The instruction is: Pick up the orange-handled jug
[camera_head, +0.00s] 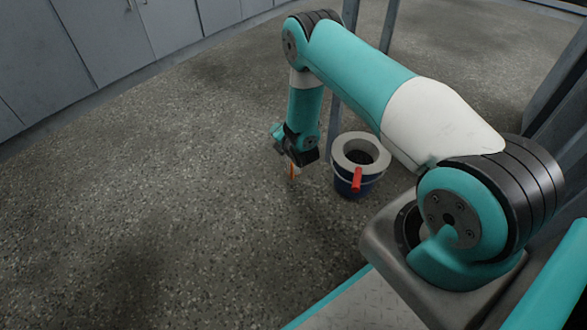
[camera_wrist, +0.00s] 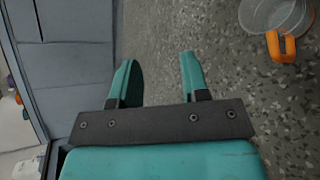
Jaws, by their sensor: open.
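The jug is a clear, see-through vessel (camera_wrist: 262,14) with an orange handle (camera_wrist: 280,48). It shows at the top right corner of the wrist view, cut off by the frame edge. In the head view only an orange strip (camera_head: 291,171) shows just below my gripper (camera_head: 299,156); the clear body cannot be made out there. In the wrist view my gripper (camera_wrist: 159,62) is open, its two teal fingers apart with nothing between them. The jug lies to the right of the fingers, apart from them.
A dark blue bucket (camera_head: 345,186) with a pale ring-shaped top and a red handle piece (camera_head: 357,180) stands right of my gripper. Grey metal legs (camera_head: 335,125) rise behind it. Grey cabinets (camera_head: 100,30) line the back left. The speckled floor (camera_head: 170,200) to the left is clear.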

